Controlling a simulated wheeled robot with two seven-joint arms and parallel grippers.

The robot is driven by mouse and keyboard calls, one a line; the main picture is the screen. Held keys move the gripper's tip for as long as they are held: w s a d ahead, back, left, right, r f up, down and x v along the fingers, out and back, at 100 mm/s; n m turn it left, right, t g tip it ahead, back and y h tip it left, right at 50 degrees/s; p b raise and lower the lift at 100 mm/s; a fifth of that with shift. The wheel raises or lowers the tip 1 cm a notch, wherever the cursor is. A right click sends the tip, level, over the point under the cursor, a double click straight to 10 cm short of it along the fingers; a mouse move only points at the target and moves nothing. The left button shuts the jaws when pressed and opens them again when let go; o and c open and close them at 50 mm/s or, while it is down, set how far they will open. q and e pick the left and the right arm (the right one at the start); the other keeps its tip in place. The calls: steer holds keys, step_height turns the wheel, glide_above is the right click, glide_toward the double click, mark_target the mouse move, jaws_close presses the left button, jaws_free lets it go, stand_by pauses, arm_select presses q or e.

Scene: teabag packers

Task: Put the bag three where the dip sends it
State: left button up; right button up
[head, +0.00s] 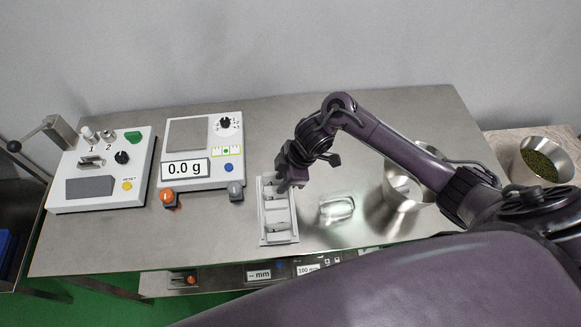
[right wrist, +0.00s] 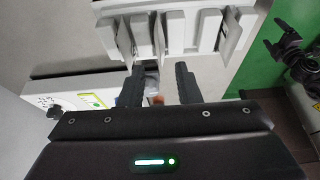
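The white slotted rack (head: 263,236) stands near the table's front edge. Thin pale pieces stand upright in it, the clearest near its front end (head: 277,226); I cannot tell which is bag three. My right gripper (head: 287,184) is at the rack's back end. In the right wrist view, its two dark fingers (right wrist: 158,84) are apart beside the rack (right wrist: 245,22), with a gap between them. A small whitish patch shows behind the gap; I cannot tell what it is.
A balance (head: 222,176) reading 0.0 g is left of the rack, with orange and grey knobs in front. A control box (head: 75,203) with a lever stands farther left. A leaf-filled bowl (head: 518,163) is far right.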

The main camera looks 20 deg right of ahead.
steer(key=v, duration=0.7)
steer(key=shift+r, duration=0.25)
steer(key=shift+s+d+f, duration=0.1)
steer(key=shift+s, duration=0.1)
